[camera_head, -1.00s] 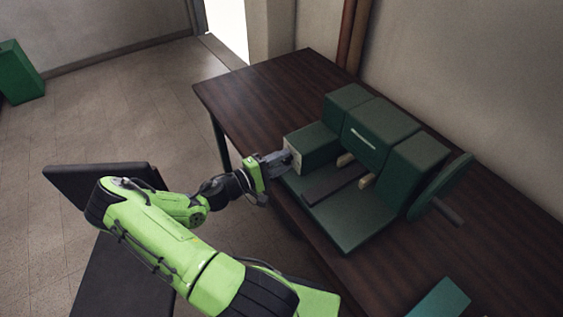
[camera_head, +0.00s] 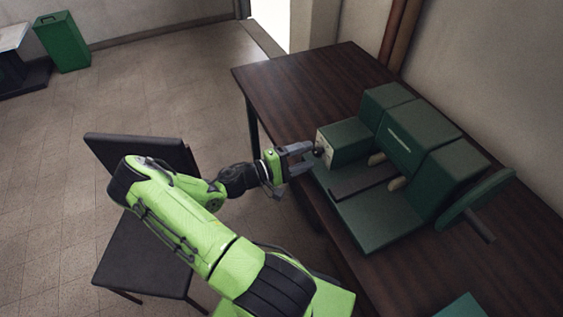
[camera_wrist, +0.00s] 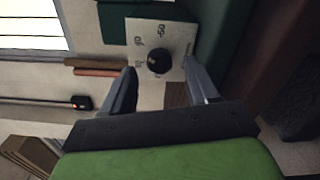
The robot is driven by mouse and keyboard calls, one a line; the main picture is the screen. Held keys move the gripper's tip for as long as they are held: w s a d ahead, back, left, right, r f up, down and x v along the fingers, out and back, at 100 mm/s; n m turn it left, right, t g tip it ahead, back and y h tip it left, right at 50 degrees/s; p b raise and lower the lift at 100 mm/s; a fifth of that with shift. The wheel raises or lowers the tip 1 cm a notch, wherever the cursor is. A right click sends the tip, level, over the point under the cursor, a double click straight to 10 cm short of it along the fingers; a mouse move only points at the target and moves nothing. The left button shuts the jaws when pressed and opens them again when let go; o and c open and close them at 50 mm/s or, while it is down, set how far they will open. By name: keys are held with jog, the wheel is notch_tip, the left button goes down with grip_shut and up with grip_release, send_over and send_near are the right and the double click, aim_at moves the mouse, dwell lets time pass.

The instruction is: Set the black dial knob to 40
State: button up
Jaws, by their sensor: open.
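The black dial knob (camera_wrist: 159,61) is a round knob on a pale plate (camera_wrist: 176,36) with printed numbers, seen in the wrist view. In the head view the knob (camera_head: 318,152) shows small on the end face of the green machine (camera_head: 352,137). My gripper (camera_wrist: 160,82) is open, with one finger to the left of the knob and one to the right in the wrist view. The fingers look apart from the knob. In the head view my gripper (camera_head: 311,158) is at the machine's near left end. The knob's pointer and exact setting are too small to read.
The machine stands on a dark wooden table (camera_head: 290,85). A green wheel with a handle (camera_head: 475,200) is at its right end. A black chair (camera_head: 150,245) stands under my arm. A green bin (camera_head: 62,42) is at the back left.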

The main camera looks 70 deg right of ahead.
jog(key=v, duration=1.2)
jog(key=shift+w+a, duration=0.25)
